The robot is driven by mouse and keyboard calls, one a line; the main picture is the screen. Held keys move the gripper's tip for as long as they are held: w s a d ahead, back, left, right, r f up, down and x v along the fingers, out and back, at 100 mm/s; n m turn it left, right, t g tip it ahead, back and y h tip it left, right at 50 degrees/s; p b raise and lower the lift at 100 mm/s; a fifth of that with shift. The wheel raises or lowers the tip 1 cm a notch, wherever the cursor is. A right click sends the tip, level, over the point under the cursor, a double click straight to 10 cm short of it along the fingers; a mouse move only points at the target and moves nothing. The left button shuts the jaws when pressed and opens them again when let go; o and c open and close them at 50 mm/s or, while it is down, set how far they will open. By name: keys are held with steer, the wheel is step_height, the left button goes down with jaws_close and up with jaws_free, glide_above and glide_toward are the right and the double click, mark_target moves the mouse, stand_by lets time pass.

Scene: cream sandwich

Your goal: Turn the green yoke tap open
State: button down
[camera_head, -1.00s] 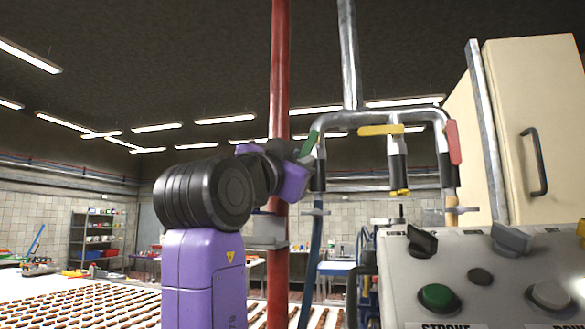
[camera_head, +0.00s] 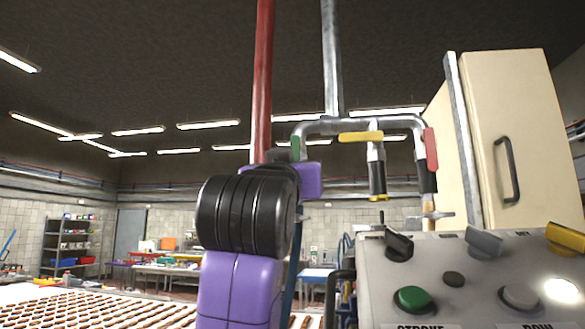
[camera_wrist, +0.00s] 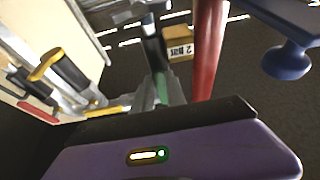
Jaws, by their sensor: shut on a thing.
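The green yoke tap handle (camera_head: 295,147) stands near upright at the left end of the grey pipe yoke (camera_head: 330,125). Its lower part is hidden behind my arm in the head view. The green handle also shows in the wrist view (camera_wrist: 160,87), between the grey fingers. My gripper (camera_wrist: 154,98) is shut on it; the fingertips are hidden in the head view. The yellow tap handle (camera_head: 361,137) lies level across the yoke's middle. The red tap handle (camera_head: 430,148) hangs upright at the right end.
A red vertical pipe (camera_head: 262,75) stands close to my wrist, and also shows in the wrist view (camera_wrist: 208,50). A control panel (camera_head: 455,265) with knobs and a cream cabinet (camera_head: 520,130) fill the right side. A biscuit conveyor (camera_head: 85,305) lies low at left.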

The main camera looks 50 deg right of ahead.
steer(key=shift+f, duration=0.1)
steer(key=c, duration=1.4)
jaws_free()
steer(key=shift+o, duration=0.2)
steer(key=b+v, duration=0.2)
steer(key=v, duration=0.5)
steer(key=shift+s+a, duration=0.2)
steer(key=shift+a, duration=0.1)
